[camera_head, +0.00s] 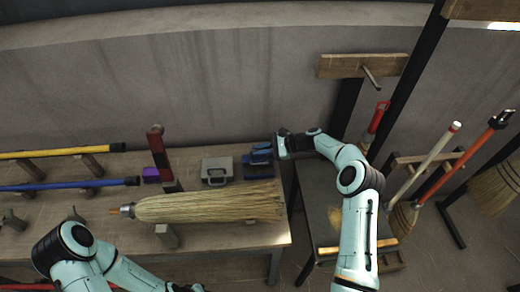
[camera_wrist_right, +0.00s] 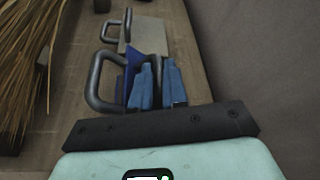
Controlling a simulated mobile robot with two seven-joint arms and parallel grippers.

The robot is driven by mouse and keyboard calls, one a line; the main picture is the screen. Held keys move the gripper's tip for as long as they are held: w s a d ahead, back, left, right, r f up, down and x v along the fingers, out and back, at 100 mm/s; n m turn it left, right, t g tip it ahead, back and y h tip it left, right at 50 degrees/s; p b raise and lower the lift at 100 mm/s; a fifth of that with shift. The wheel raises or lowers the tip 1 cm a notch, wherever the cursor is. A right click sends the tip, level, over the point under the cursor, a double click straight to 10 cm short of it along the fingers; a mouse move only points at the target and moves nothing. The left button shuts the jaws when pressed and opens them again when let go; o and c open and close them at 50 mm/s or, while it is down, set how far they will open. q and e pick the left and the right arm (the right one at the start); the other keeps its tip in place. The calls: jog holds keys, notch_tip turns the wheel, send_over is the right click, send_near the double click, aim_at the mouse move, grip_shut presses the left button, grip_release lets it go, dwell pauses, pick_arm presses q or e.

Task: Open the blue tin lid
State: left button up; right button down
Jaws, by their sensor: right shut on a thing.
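The blue tin (camera_head: 259,171) stands at the right end of the wooden bench, in front of my right gripper (camera_head: 263,150). In the right wrist view, a strip of its blue surface (camera_wrist_right: 132,64) and its curved dark handle (camera_wrist_right: 96,82) show beside the fingers. The blue fingers of my right gripper (camera_wrist_right: 157,84) are shut on a dark part between them, seemingly the lid's handle. The fingers hide much of the tin, and I cannot tell how far the lid is lifted. My left gripper (camera_head: 187,288) is partly cut off at the bottom edge.
A grey tin (camera_head: 216,169) with a handle stands left of the blue tin. A straw broom head (camera_head: 210,204) lies along the bench front. A red post (camera_head: 158,143) and a purple block (camera_head: 151,175) are further left. Upright brooms stand at the right.

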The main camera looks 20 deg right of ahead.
jog(key=c, duration=1.5)
grip_release()
jog(key=shift+s+r, duration=0.1)
jog(key=shift+s, duration=0.05)
jog(key=shift+o, duration=0.2)
jog(key=v, duration=1.3)
jog(key=shift+d, duration=0.15)
